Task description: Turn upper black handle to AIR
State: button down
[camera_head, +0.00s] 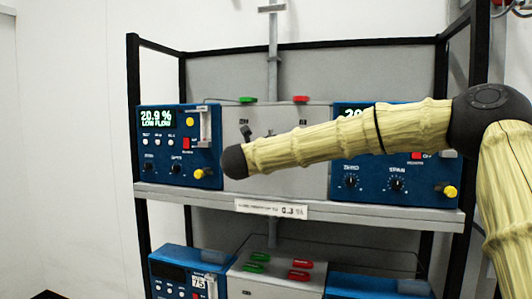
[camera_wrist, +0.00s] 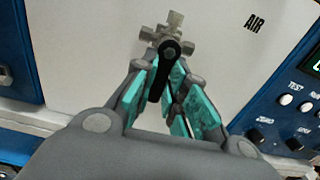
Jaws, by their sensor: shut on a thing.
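The black handle (camera_wrist: 163,78) is on a metal valve fitting (camera_wrist: 172,40) on a light grey panel, in the wrist view. It runs down from its round pivot between my fingers. My gripper (camera_wrist: 168,88) is shut on it, with teal pads on either side of the lever. The AIR label (camera_wrist: 255,22) is printed on the panel, at upper right in the wrist view, apart from the handle. In the head view, my arm crosses in front of the upper grey panel (camera_head: 315,122) and hides my fingers and most of the valve area.
A blue analyser (camera_head: 165,160) reading 20.9 % stands left of the panel. Another blue analyser (camera_head: 345,205) stands at right, partly behind my arm. The grey shelf (camera_head: 385,210) runs below them. A lower panel with green and red handles (camera_head: 252,268) sits underneath.

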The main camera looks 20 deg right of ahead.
jog(key=shift+f+b, duration=0.1)
jog(key=shift+b, duration=0.2)
jog(key=shift+s+d+r+n+b, duration=0.45)
jog(key=shift+n+b, duration=0.5)
jog(key=shift+n, duration=2)
jog(key=shift+s+d+r+n+b, duration=0.1)
jog(key=shift+d+r+n+b, duration=0.45)
jog(key=shift+n, duration=2.45)
jog(key=shift+s+d+r+n+b, duration=0.25)
jog(key=shift+r+n+b, duration=0.35)
jog(key=shift+n+b, duration=1.6)
jog(key=shift+a+n+p, duration=0.1)
jog(key=shift+n+p, duration=0.7)
jog(key=shift+n, duration=0.05)
jog(key=c, duration=1.4)
grip_release()
jog(key=shift+c, duration=0.2)
